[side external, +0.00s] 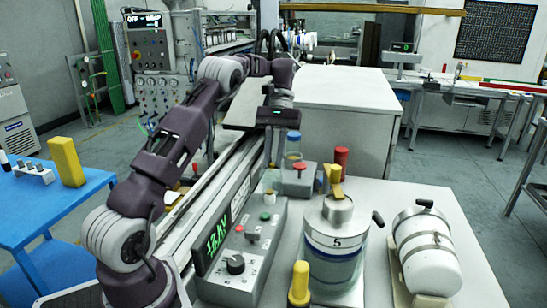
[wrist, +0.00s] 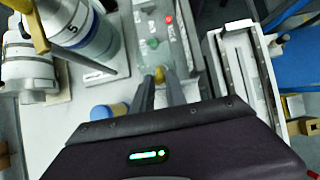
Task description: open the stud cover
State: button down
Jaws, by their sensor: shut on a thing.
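My gripper (wrist: 160,78) is shut on a small yellow piece (wrist: 159,74), which shows between the fingertips in the wrist view. I take this piece to be the stud cover, but its hinge and lid are too small to make out. In the side view my gripper (side external: 272,162) points down at the far end of the grey control box (side external: 240,245). A small yellowish part (side external: 269,191) shows there, below the fingers. I cannot tell how far the cover is open.
The control box carries green and red buttons and a black knob. A blue-capped bottle (side external: 293,158) and a red cylinder (side external: 341,161) stand close by. A large vessel marked 5 (side external: 335,250) and a white strapped tank (side external: 430,250) occupy the right. A yellow-handled object (side external: 299,285) stands in front.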

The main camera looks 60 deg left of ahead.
jog(key=c, duration=1.3)
grip_release()
jog(key=shift+c, duration=0.2)
